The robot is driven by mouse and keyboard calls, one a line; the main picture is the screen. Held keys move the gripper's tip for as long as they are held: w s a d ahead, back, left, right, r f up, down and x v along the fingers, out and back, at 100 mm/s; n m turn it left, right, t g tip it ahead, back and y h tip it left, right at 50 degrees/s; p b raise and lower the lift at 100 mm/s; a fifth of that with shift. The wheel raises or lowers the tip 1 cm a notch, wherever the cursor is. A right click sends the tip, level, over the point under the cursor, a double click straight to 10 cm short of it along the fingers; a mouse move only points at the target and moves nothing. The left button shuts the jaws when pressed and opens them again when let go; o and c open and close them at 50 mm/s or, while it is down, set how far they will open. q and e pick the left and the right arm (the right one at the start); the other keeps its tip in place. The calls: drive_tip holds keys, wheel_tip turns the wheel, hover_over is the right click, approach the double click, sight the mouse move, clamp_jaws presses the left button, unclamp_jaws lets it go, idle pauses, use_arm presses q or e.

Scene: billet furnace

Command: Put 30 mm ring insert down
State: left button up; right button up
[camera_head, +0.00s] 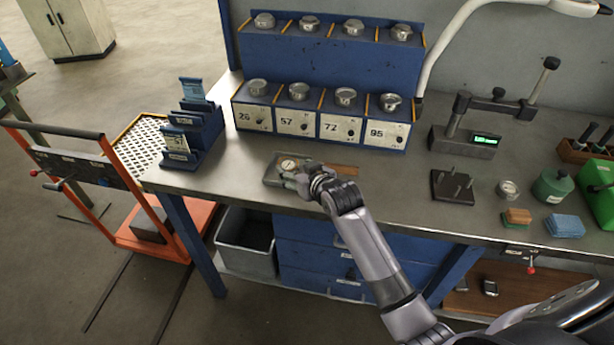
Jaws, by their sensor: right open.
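My right gripper (287,178) is open, low over the front of the grey workbench (225,165). Its fingers are at the left part of a small flat tray or board (271,168) with a brown right part. A small round pale metal piece (288,164), perhaps the 30 mm ring insert, lies on that board right by the fingertips. Whether the fingers touch it I cannot tell, and no size mark is readable. The gripper and wrist hide part of the board. My left gripper is not in view.
Behind stands a blue two-step rack (330,70) with several metal pieces over numbered boxes. A blue card holder (205,130) is at left, a gauge stand (470,135) at right. A black pegged plate (452,187) and a green canister (552,186) stand at right.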

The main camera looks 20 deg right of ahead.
drive_tip(key=v, duration=0.7)
